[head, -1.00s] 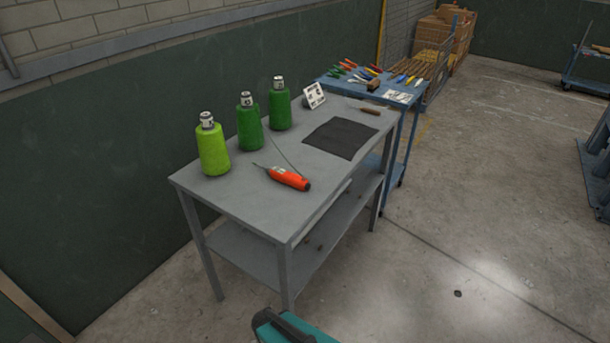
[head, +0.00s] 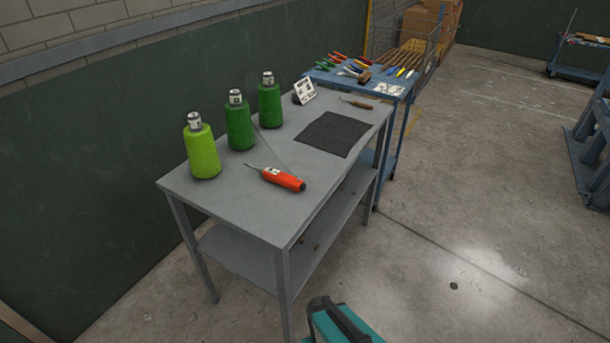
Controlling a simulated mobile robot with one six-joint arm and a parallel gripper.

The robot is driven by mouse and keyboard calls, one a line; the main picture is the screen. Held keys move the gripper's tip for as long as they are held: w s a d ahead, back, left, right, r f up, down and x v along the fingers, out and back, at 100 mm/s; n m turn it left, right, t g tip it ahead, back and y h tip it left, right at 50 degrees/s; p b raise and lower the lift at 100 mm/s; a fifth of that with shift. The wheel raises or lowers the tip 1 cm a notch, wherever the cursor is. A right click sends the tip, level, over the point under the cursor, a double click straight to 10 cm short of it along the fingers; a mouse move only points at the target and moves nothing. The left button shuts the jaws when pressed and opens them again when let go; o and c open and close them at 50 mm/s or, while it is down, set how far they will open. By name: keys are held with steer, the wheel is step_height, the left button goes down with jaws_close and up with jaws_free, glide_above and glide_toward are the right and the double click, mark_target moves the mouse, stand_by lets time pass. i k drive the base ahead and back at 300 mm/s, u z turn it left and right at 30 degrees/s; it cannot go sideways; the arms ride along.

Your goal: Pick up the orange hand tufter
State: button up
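The orange hand tufter (head: 283,180) lies on the grey metal table (head: 232,207), towards its near half. Its orange handle points to the lower right and its thin metal needle points to the upper left. A thin dark line, like yarn, runs from near the tool up towards the green cones. Nothing touches the handle. My gripper is not in view.
A light green cone (head: 202,152) and two dark green cones (head: 239,125) stand along the table's wall side. A dark mat (head: 334,135), a white card (head: 305,91) and a wooden-handled tool (head: 357,104) lie farther back. A blue cart (head: 398,97) with tools stands behind. A teal case (head: 340,325) is at the bottom.

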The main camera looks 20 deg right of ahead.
mark_target(292, 182)
steer(key=u, duration=5.1)
steer(key=i, duration=0.15)
steer(key=z, duration=2.75)
steer(key=k, duration=0.5)
steer(key=z, duration=0.25)
